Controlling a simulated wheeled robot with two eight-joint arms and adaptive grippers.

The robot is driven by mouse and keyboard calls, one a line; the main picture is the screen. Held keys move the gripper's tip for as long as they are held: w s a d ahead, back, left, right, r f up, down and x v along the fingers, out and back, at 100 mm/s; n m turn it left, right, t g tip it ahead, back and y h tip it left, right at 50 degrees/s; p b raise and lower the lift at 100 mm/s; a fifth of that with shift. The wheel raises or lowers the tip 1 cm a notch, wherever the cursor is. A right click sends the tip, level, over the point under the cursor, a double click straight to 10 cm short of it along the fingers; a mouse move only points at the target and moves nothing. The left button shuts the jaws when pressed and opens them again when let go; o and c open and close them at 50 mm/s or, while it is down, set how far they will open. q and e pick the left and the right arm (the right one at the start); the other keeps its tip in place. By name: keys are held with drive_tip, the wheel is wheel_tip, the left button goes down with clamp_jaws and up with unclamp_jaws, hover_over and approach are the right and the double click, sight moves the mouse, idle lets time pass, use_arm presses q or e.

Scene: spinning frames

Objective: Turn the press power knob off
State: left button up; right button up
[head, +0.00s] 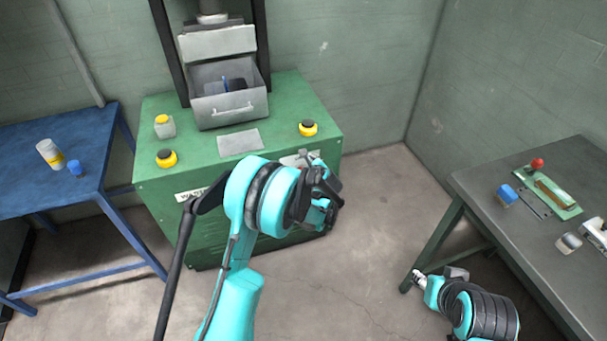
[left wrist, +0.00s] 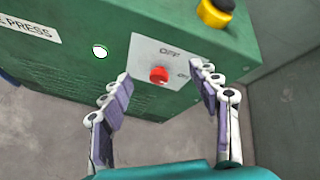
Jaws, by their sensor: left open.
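The press power knob (left wrist: 159,75) is red and sits on a pale plate (left wrist: 147,52) with OFF and ON lettering, on the green front of the press. My left gripper (left wrist: 162,82) is open in the left wrist view, with one finger on each side of the knob, apart from it. In the head view my left gripper (head: 322,190) is in front of the press's right side and hides the knob. The green press cabinet (head: 160,212) stands at the back. My right arm shows at the lower right of the head view; its gripper's jaws are not clear.
A yellow-and-black button (left wrist: 215,12) sits on the cabinet top above the plate. A round white light (left wrist: 100,52) is left of the plate. A blue table (head: 85,190) stands left, a grey table (head: 500,215) right. The floor between is clear.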

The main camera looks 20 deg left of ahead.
use_arm(q)
drive_tip(key=w+d+f+m+t+y, duration=0.1)
drive_tip(key=w+f+m, duration=0.2)
drive_tip(key=f+m, duration=0.55)
drive_tip(key=w+a+f+n+b, duration=0.2)
drive_tip(key=w+a+f, duration=0.1)
drive_tip(key=w+f, duration=0.2)
drive_tip(key=shift+x, duration=0.75)
drive_tip(key=shift+c, duration=0.4)
drive_tip(key=c, duration=1.1)
